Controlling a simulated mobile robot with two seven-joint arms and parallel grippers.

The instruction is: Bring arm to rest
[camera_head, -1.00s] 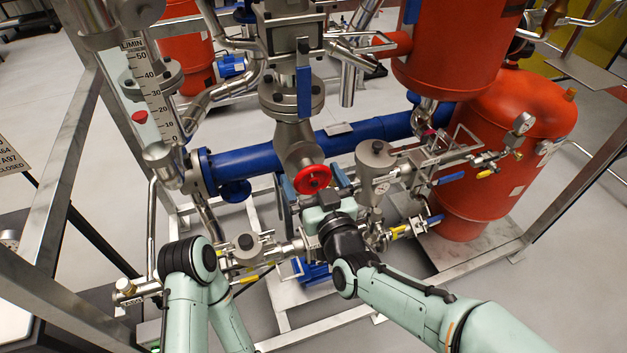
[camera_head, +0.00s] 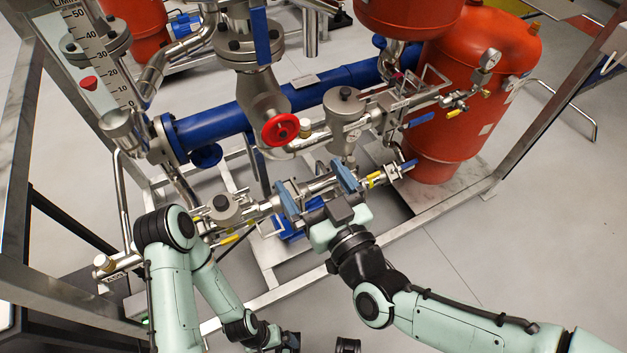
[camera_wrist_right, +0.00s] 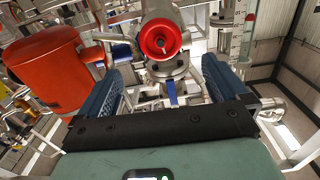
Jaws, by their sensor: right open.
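My right gripper (camera_head: 317,187) is open and empty in front of the skid piping, with its blue jaws wide apart. A red handwheel valve (camera_head: 281,129) is beyond it, up and to the left in the head view. In the right wrist view the open jaws (camera_wrist_right: 160,95) frame the same red handwheel (camera_wrist_right: 162,38), which lies ahead with a visible gap. My left arm (camera_head: 175,270) is folded at the lower left. Its end (camera_head: 265,337) is only partly visible at the bottom edge, so its jaw state is unclear.
Blue pipe (camera_head: 225,125), small valves with yellow handles, and a red tank (camera_head: 450,125) stand close beyond my right gripper. Metal frame posts (camera_head: 30,150) rise at the left, and another slants at the right. Grey floor (camera_head: 500,245) is open at the lower right.

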